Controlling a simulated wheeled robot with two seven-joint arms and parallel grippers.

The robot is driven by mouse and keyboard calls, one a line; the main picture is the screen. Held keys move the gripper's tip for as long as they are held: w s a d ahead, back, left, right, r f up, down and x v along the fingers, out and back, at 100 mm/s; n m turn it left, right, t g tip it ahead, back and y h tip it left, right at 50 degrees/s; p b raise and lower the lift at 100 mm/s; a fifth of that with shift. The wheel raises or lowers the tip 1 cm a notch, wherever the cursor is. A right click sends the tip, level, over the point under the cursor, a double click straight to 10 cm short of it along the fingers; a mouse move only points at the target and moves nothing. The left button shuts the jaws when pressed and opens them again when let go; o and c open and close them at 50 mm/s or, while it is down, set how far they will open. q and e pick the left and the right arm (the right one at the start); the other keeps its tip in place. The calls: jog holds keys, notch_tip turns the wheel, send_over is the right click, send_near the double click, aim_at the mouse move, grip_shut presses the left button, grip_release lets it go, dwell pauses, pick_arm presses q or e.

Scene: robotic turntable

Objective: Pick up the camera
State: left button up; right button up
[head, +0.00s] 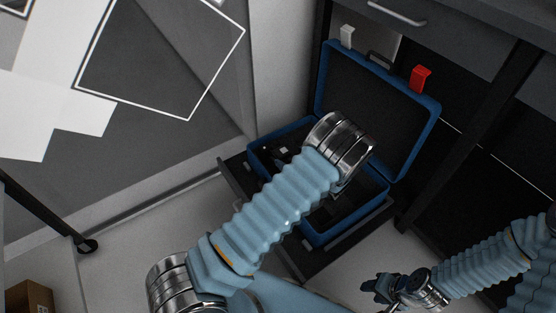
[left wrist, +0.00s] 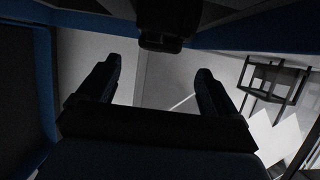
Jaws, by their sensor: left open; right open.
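An open blue case (head: 318,235) with a dark lining stands below the desk, its lid raised. Small dark and grey parts (head: 281,153) show inside it at the left; I cannot tell if they belong to the camera. My left arm reaches over the case, and its wrist hides the left gripper and much of the interior in the head view. In the left wrist view the left gripper (left wrist: 156,66) is open, with nothing between its fingers. A dark blocky object (left wrist: 162,25), possibly the camera, shows at the top, beyond the fingertips. My right gripper (head: 376,291) is open and empty, low at the right.
The case rests on a dark support (head: 236,180) beside a grey cabinet wall. A desk drawer with a handle (head: 397,13) and a dark table leg (head: 475,130) stand close to the lid.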

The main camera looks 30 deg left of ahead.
aim_at(281, 150)
pick_arm(q)
jog(key=x, duration=0.7)
jog(key=shift+w+a+b, duration=0.1)
jog(key=shift+w+b, duration=0.15)
jog(key=shift+b, duration=0.05)
jog(key=shift+c, duration=0.2)
jog(key=shift+r, duration=0.1)
grip_shut()
